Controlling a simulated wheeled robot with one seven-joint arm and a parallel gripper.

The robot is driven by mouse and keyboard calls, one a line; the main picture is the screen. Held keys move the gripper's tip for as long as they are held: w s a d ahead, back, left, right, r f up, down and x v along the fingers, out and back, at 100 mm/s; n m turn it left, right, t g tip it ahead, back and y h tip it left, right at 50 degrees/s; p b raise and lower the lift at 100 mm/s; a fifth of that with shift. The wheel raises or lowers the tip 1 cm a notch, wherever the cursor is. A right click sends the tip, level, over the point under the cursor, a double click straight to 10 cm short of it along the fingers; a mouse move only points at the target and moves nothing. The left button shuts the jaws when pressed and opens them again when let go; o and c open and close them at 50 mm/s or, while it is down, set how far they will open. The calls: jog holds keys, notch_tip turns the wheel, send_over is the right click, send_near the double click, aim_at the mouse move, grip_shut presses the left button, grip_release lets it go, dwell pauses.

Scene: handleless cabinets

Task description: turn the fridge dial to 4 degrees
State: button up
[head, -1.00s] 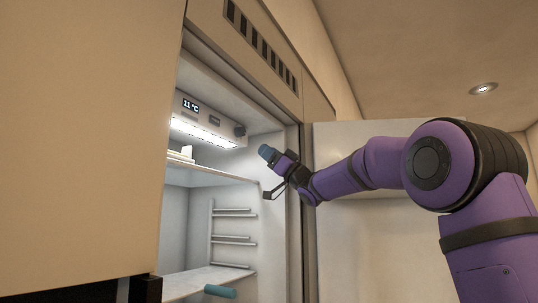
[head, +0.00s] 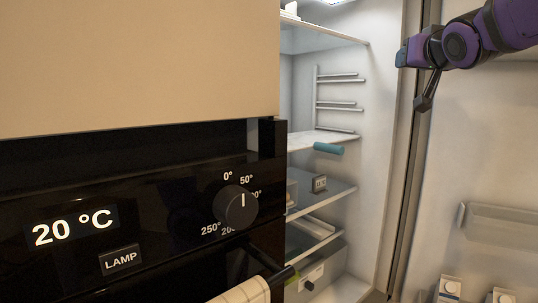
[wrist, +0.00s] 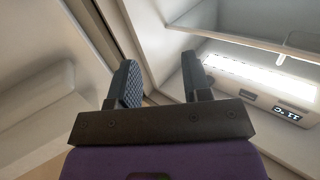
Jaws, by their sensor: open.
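The fridge (head: 330,105) stands open on the right of the head view. Its control panel is out of the head view. In the wrist view the panel shows upside down, with a glowing lamp strip (wrist: 262,83) and a small display (wrist: 287,114) that seems to read 11 °C. I cannot make out the fridge dial; the right finger may hide it. My gripper (wrist: 160,82) is open and empty, near the panel's end. In the head view my gripper (head: 402,57) is at the fridge's right edge, seen side-on.
A black oven panel (head: 150,190) is at the lower left, with a 20 °C display (head: 75,228), a LAMP button (head: 121,260) and its own dial (head: 237,208). The open fridge door (head: 480,150) with bins is on the right. Shelves (head: 325,195) fill the fridge.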

jog(key=s+f+n+g, duration=0.1)
jog(key=s+f+g, duration=1.1)
jog(key=s+f, duration=1.4)
jog(key=s, duration=0.3)
jog(key=shift+s+a+f+y, duration=0.15)
jog(key=shift+a+f+y, duration=0.15)
jog(key=shift+f, duration=0.05)
jog(key=shift+d, duration=0.15)
